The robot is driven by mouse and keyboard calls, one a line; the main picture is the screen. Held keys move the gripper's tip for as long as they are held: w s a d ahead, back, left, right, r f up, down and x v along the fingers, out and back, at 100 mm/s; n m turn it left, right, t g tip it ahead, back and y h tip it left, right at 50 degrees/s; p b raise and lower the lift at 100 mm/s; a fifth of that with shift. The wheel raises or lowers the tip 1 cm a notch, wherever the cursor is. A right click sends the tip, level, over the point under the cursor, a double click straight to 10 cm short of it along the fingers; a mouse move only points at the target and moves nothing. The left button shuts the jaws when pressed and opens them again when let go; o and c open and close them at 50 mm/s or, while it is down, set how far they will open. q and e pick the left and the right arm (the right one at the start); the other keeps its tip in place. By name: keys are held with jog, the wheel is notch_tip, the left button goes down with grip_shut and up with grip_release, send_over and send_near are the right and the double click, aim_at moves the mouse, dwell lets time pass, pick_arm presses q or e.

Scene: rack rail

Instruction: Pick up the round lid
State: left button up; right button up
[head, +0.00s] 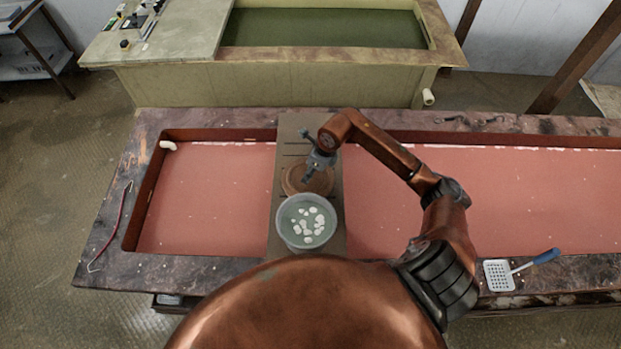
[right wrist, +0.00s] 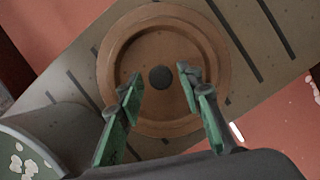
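The round lid (head: 297,181) is brown and lies flat on the grey slotted board across the basin. In the right wrist view the lid (right wrist: 119,55) shows a raised rim and a small dark knob (right wrist: 160,78) at its centre. My right gripper (right wrist: 160,84) is above the lid with its green-padded fingers open, one on each side of the knob as seen from the wrist. In the head view my right gripper (head: 311,180) hides part of the lid. I cannot tell how high the fingertips are above the knob. My left gripper is not in view.
A round container (head: 284,232) with white pieces in greenish liquid stands on the board (head: 262,235) just nearer than the lid. A slotted spatula (head: 499,275) with a blue handle lies on the right front rim. A red hooked rod (head: 118,222) lies on the left rim.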

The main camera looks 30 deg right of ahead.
grip_shut()
dwell(0.7)
